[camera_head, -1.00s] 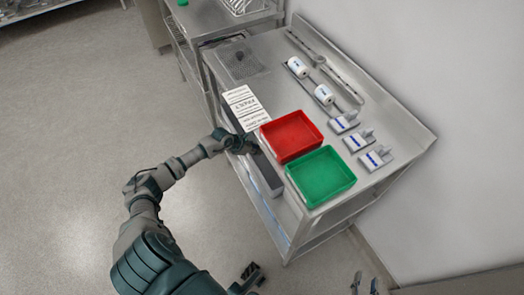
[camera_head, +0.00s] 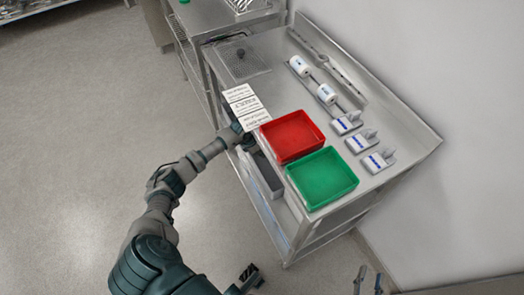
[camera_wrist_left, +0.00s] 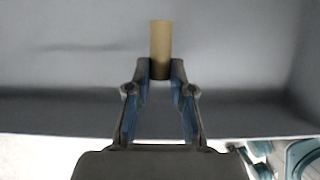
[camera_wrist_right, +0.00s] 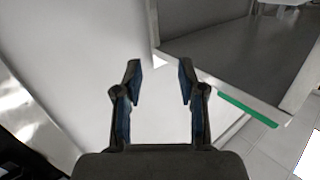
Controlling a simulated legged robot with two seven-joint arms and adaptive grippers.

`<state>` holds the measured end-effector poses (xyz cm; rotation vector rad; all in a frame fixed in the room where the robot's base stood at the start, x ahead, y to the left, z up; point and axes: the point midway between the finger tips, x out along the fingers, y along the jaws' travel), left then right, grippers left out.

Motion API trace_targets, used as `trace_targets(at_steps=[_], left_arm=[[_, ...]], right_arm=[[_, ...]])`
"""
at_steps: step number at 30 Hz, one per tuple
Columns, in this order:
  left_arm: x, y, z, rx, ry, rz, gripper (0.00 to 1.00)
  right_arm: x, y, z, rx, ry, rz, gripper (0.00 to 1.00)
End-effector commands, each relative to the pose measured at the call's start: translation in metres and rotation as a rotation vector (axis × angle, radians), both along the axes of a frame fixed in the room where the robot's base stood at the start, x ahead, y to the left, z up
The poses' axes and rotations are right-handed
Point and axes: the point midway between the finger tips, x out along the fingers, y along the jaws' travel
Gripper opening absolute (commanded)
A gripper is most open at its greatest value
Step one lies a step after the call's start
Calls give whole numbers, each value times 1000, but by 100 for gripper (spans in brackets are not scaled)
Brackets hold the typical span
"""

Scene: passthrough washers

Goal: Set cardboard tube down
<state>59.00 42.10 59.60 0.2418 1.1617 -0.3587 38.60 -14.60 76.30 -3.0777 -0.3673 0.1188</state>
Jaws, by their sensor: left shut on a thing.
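The tan cardboard tube (camera_wrist_left: 161,38) stands out beyond the fingertips of my left gripper (camera_wrist_left: 160,68) in the left wrist view. The gripper is shut on its near end. Grey surfaces, seemingly the inside of the long grey bin (camera_head: 268,176), lie behind it; whether the tube touches them I cannot tell. In the head view my left gripper (camera_head: 246,142) is at the bin's far part, beside the white labelled boxes, and the tube is not visible there. My right gripper (camera_wrist_right: 160,78) is open and empty; it also shows at the head view's bottom edge (camera_head: 368,282).
A red tray (camera_head: 292,136) and a green tray (camera_head: 322,178) stand on the steel table right of the grey bin. White labelled boxes (camera_head: 244,104) lie beyond the left gripper. White rolls (camera_head: 299,66) and small blue-labelled blocks (camera_head: 378,162) line the wall side.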

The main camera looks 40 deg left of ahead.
Motion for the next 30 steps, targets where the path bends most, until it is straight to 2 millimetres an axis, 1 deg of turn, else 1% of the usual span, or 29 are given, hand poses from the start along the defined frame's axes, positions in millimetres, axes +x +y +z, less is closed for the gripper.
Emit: trace_targets(at_steps=[7,15,16,17,18,26,29,30], left_arm=[[0,0,-6,1,1,0,7],[0,-2,-6,5,-1,0,7],[0,-2,-6,5,-1,1,29],[0,-2,-6,4,-1,1,37],[0,-2,-7,4,-2,1,47],[0,0,-8,0,-1,1,47],[0,0,-5,0,-1,0,47],[0,0,-2,0,-2,0,47]], right_arm=[[1,1,5,16,-45,-1,40],[1,2,13,28,-86,-2,40],[1,2,13,28,-86,-2,40],[1,2,13,28,-86,-2,40],[2,2,13,27,-85,-1,40],[2,1,11,24,-82,1,40],[2,2,12,22,-76,2,40],[2,1,9,13,-54,3,40]])
